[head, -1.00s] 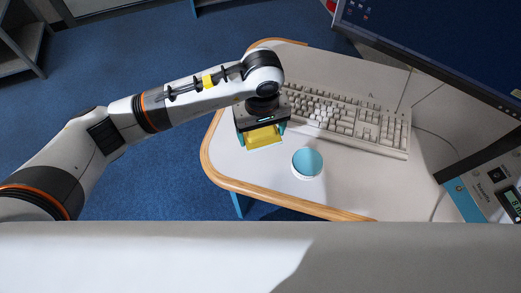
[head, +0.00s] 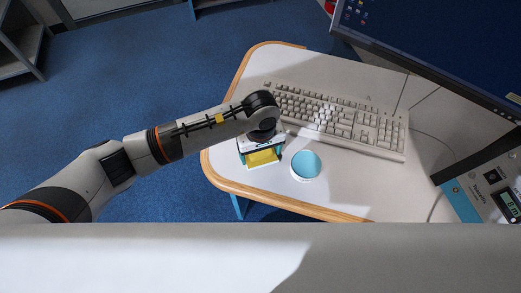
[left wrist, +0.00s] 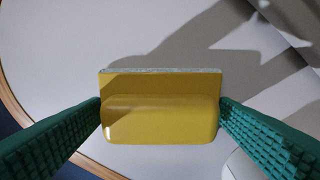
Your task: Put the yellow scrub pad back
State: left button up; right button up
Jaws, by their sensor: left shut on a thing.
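The yellow scrub pad (head: 263,157) is between the fingers of my left gripper (head: 262,152), over the near left part of the table (head: 232,165). In the left wrist view the pad (left wrist: 160,118) lies across the gap, with a thin grey layer along its far edge. The green ribbed fingers of my left gripper (left wrist: 160,105) press on its two short ends. I cannot tell whether the pad touches the table. A round white dish with a light blue inside (head: 306,166) stands just right of the pad. My right gripper is not in view.
A beige keyboard (head: 340,120) lies behind the dish. A dark monitor (head: 440,50) stands at the back right. A console with a small display (head: 490,195) is at the right. The table's wooden front edge (head: 300,208) is near, with bare table in front of the dish.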

pick_arm(q)
jog(key=o, duration=0.8)
jog(key=shift+r, duration=0.3)
notch_tip(320, 180, up, 12)
jog(key=shift+f+b, duration=0.2)
jog(key=shift+b, duration=0.6)
